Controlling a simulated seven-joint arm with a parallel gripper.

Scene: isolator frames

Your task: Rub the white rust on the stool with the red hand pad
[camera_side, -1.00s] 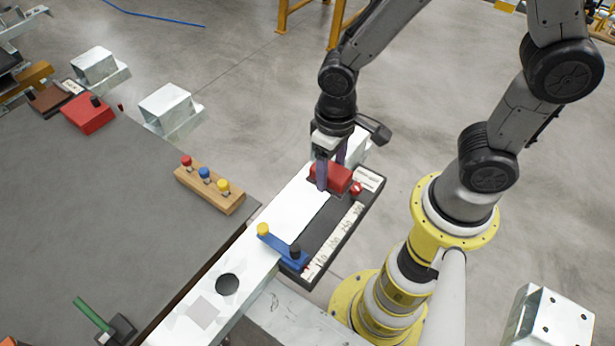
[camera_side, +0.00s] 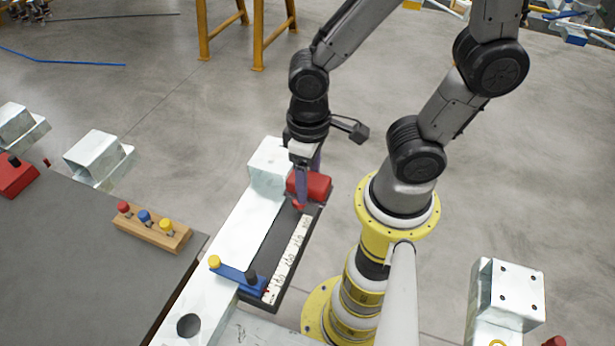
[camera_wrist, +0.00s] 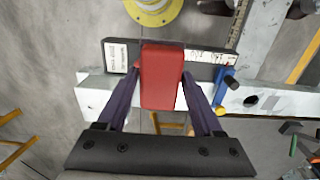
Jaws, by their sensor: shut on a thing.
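The red hand pad (camera_side: 317,184) is a red block between the purple fingers of my gripper (camera_side: 306,186), at the far end of a dark tray. In the wrist view the pad (camera_wrist: 161,78) fills the gap between both fingertips, and my gripper is shut on it. The pad overlaps the tray in both views; I cannot tell whether it still touches it. I cannot tell for sure which thing is the stool; grey-white metal pieces stand at the left (camera_side: 97,155) and right (camera_side: 508,297). No white rust can be made out.
The dark tray (camera_side: 270,236) with a numbered white strip lies along a pale metal beam (camera_side: 232,240). A blue piece (camera_side: 238,277) with yellow and black knobs crosses its near end. A wooden block (camera_side: 150,232) with coloured knobs sits on the grey table (camera_side: 70,270).

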